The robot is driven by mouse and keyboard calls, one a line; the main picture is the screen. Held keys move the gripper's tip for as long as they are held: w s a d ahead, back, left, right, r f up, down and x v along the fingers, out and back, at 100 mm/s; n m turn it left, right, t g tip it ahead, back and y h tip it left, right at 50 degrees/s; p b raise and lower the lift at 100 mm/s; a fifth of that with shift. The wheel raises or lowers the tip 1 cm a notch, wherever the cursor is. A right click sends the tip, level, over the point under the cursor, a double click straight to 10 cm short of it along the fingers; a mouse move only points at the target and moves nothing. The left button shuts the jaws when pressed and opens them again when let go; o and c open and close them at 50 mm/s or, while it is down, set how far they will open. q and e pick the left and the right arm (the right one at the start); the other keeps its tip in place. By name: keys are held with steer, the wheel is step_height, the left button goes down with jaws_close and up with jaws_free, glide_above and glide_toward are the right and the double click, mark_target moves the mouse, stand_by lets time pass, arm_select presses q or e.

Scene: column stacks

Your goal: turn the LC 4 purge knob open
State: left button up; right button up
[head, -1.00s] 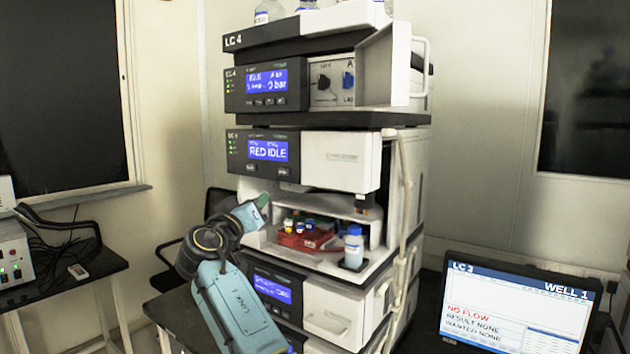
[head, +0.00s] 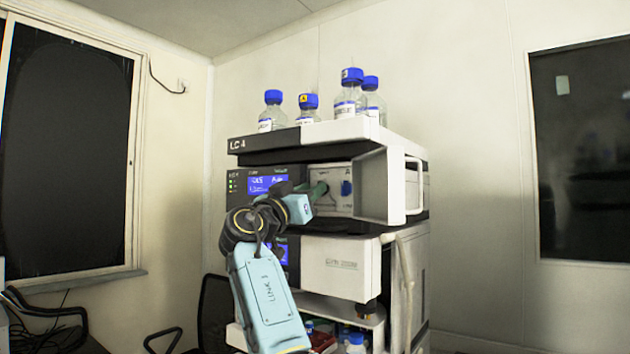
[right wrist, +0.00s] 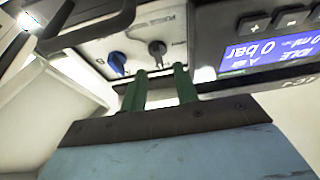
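The LC 4 stack (head: 240,145) stands in the middle of the head view. Its pump panel has a blue knob (head: 346,188), which also shows in the right wrist view (right wrist: 118,62). A dark grey knob (right wrist: 157,50) sits beside it; the knob labels are too small to read. My right gripper (head: 322,188) is in front of the panel and hides part of it in the head view. In the right wrist view its green fingers (right wrist: 159,70) are apart, with the grey knob just beyond the gap between their tips. Contact cannot be told. My left gripper is not in view.
An open door panel (head: 375,190) sticks out right of the knobs. Several blue-capped bottles (head: 349,95) stand on the top tray (head: 335,130). The pump display (right wrist: 265,52) reads 0 bar and IDLE. A white module (head: 335,265) lies below.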

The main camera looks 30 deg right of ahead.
steer(key=shift+p+x, duration=0.3)
steer(key=shift+x, duration=1.05)
steer(key=shift+c, duration=0.4)
jaws_close()
steer(key=shift+f, duration=0.1)
